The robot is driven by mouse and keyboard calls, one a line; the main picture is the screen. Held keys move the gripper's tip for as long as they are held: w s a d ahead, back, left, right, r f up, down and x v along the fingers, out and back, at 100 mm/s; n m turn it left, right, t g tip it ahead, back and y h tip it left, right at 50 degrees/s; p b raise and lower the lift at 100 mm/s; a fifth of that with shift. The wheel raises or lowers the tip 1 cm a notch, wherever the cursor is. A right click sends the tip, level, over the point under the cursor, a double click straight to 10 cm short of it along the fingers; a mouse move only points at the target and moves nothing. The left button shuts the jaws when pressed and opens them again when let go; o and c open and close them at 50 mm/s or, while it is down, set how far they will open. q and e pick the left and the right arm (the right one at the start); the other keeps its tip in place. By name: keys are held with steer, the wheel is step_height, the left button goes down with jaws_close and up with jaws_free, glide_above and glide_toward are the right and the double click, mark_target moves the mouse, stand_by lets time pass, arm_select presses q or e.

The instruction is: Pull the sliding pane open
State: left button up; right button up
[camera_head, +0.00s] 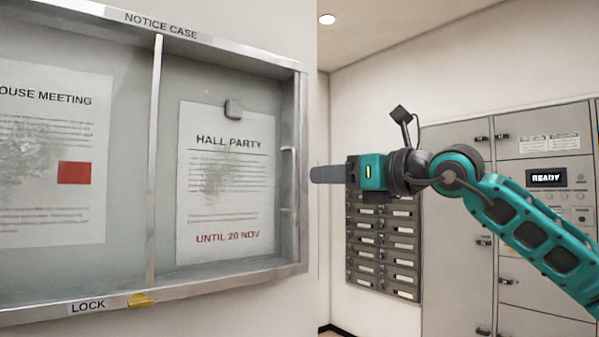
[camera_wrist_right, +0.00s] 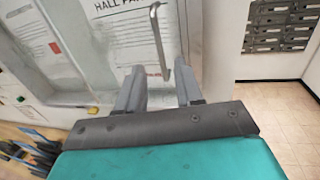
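The notice case (camera_head: 301,110) hangs on the left wall, with a glass sliding pane (camera_head: 263,95) on its right side. The pane's upright metal bar handle (camera_head: 288,178) is near the right frame edge; it also shows in the right wrist view (camera_wrist_right: 160,42). My right gripper (camera_head: 314,175) points left at the handle, at about its mid-height, with a small gap in the head view. In the right wrist view, its two fingers (camera_wrist_right: 160,70) are spread, with the handle's lower end appearing between the tips. I cannot tell whether they touch it. My left gripper is not in view.
A yellow latch (camera_head: 142,300) sits by the LOCK label on the lower frame. Notices, including the HALL PARTY sheet (camera_head: 222,185), hang inside the case. Grey mailboxes (camera_head: 385,250) and lockers (camera_head: 455,250) stand behind my right arm. The floor (camera_wrist_right: 275,125) at right is clear.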

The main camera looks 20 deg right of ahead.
steer(key=p+x, duration=0.1)
steer(key=x, duration=0.6)
steer(key=shift+w, duration=0.1)
steer(key=shift+c, duration=0.5)
jaws_close()
stand_by(0.7)
